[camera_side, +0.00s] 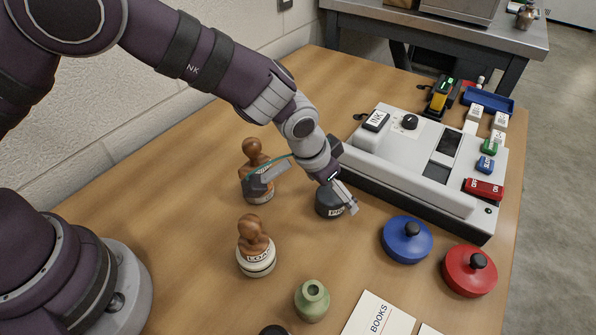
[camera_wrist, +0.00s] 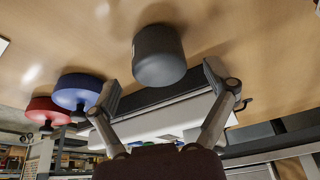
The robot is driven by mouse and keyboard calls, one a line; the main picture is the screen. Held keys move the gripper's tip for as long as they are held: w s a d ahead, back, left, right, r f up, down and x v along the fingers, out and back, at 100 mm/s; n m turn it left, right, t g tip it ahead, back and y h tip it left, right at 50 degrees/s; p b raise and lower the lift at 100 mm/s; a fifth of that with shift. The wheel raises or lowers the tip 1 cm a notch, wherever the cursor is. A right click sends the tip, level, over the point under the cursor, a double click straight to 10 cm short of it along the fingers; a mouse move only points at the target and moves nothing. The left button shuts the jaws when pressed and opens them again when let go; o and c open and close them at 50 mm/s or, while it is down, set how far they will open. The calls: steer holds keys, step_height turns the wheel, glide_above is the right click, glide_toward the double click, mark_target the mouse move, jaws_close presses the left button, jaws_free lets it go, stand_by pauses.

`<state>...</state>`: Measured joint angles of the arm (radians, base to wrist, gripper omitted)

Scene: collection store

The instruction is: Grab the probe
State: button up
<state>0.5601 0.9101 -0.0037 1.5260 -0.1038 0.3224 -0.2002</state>
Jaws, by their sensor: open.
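The probe appears to be the dark grey cylinder with white lettering starting "P" (camera_side: 328,203), standing on the wooden table; the rest of its label is hidden by a finger. In the wrist view the dark cylinder (camera_wrist: 158,58) is centred just beyond the fingertips. My gripper (camera_side: 306,194) is open and empty, tilted down over the table. One finger passes in front of the cylinder in the side view, the other is out to its left, near a wooden stamp. In the wrist view my gripper (camera_wrist: 161,77) has its fingers spread wider than the cylinder.
Two wooden-handled stamps (camera_side: 255,190) (camera_side: 256,258) stand to the left. A green vase (camera_side: 312,300) is in front. Blue (camera_side: 406,242) and red (camera_side: 470,273) knobbed discs lie right. A grey-white machine (camera_side: 400,165) stands behind the cylinder. White cards (camera_side: 378,318) lie at the front.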

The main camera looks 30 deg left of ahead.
steer(key=shift+w+f, duration=0.25)
steer(key=shift+f, duration=0.4)
steer(key=c, duration=1.3)
steer(key=shift+o, duration=0.2)
steer(key=shift+r, duration=0.15)
